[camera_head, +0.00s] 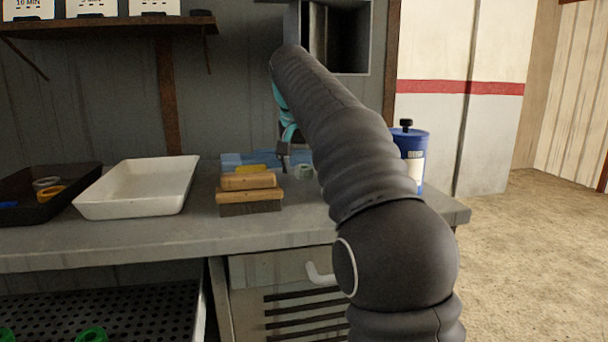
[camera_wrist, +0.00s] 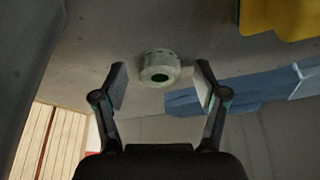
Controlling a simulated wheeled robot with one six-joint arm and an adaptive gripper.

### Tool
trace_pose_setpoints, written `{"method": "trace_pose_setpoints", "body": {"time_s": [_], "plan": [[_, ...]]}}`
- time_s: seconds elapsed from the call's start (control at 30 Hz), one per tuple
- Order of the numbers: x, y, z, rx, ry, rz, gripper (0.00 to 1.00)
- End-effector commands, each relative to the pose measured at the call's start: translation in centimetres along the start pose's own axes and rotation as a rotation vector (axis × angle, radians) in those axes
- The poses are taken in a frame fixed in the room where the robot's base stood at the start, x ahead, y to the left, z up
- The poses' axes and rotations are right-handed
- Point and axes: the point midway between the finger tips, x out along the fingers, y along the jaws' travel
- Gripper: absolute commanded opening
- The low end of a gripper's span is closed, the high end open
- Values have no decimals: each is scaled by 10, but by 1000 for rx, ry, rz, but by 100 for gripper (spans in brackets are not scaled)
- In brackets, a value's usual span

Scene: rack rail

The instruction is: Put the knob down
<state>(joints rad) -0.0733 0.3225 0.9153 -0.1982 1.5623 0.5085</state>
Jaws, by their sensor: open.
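The knob (camera_wrist: 159,68) is a pale grey-green round piece with a dark green hole in its middle. In the wrist view it sits on the bench top between the spread fingers of my gripper (camera_wrist: 161,80), with a gap on either side. In the head view the knob (camera_head: 303,171) is small and pale on the bench, right of the wooden brushes. My gripper (camera_head: 285,146) is above and just left of it there, partly hidden by my arm. My gripper is open and holds nothing.
Blue cloth (camera_head: 232,160) and a yellow piece (camera_wrist: 285,18) lie near the knob. Stacked brushes (camera_head: 249,196), a white tray (camera_head: 140,190) and a dark tray (camera_head: 22,205) stand to the left. A blue canister (camera_head: 414,143) stands at the right.

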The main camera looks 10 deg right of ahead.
Motion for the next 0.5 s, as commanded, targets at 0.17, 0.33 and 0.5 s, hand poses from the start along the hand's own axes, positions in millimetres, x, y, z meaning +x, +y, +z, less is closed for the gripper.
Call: {"method": "trace_pose_setpoints", "body": {"time_s": [0.17, 0.33, 0.5], "plan": [[-1, 0, 0, 0, 0, 0, 62], [-1, 0, 0, 0, 0, 0, 20], [-1, 0, 0, 0, 0, 0, 2]]}}
